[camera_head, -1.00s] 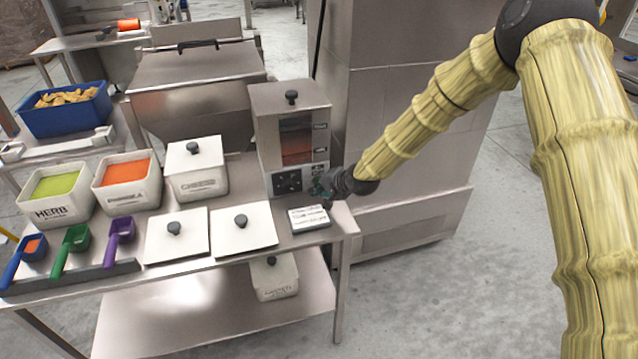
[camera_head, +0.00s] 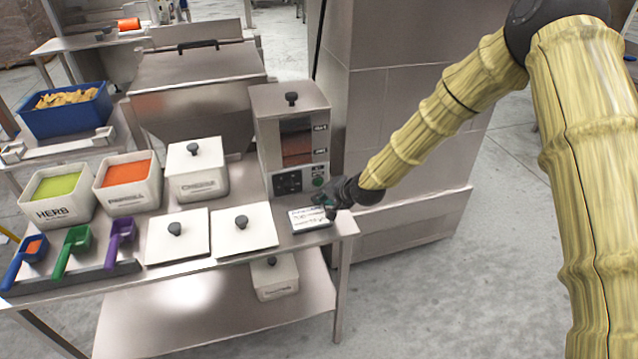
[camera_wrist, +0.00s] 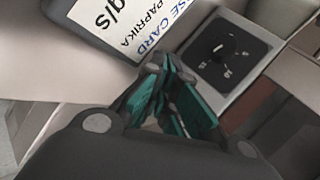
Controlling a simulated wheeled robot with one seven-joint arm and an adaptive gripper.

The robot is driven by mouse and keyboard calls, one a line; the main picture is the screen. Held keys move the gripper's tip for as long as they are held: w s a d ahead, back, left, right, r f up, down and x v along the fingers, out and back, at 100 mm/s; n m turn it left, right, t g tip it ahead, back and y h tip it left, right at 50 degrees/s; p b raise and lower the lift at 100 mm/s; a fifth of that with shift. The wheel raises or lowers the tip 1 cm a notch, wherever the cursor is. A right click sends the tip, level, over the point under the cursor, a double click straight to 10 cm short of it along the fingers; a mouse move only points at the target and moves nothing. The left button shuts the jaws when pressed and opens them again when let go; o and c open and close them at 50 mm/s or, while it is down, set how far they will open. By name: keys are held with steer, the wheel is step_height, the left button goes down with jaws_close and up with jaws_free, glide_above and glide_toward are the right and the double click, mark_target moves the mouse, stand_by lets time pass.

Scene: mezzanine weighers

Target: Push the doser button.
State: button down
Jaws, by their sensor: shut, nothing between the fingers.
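The doser (camera_head: 262,104) is a metal box with a black knob on its lid and a window of orange-red powder. It stands at the right end of the metal table. Its front has a dark control panel (camera_head: 288,182) and, right of it, a round green button (camera_head: 318,181). My gripper (camera_head: 326,198) is shut and empty, just below and in front of the button, above the dose card; it looks apart from the button. In the wrist view my green-padded fingers (camera_wrist: 165,78) lie beside a dark dial panel (camera_wrist: 228,52). The button cannot be made out there.
A dose card (camera_head: 309,219), reading PAPRIKA in the wrist view (camera_wrist: 125,22), lies below my gripper. White lids (camera_head: 245,236), a herb tub (camera_head: 58,206), a paprika tub (camera_head: 128,190) and scoops (camera_head: 72,250) are to the left. A tall metal cabinet (camera_head: 410,110) stands behind my arm.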

steer(key=shift+s+d, duration=0.3)
steer(key=shift+s, duration=0.55)
steer(key=shift+s+d, duration=0.25)
steer(key=shift+s, duration=0.6)
steer(key=shift+r+p, duration=0.1)
steer(key=shift+p, duration=0.2)
stand_by(0.7)
